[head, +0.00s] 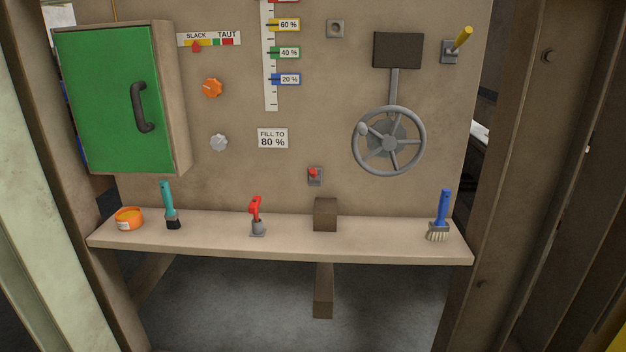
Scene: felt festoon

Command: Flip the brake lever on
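No control in the head view is labelled as the brake lever. A lever with a yellow handle (463,39) sits on a grey wall plate at the upper right, its handle tilted up and to the right. My gripper is not in view.
A green cabinet door (105,95) is shut at the left. The shelf (370,245) holds an orange tub (129,218), a teal-handled brush (168,203), a red-handled tool (256,215) and a blue-handled brush (440,215). Posts flank both sides.

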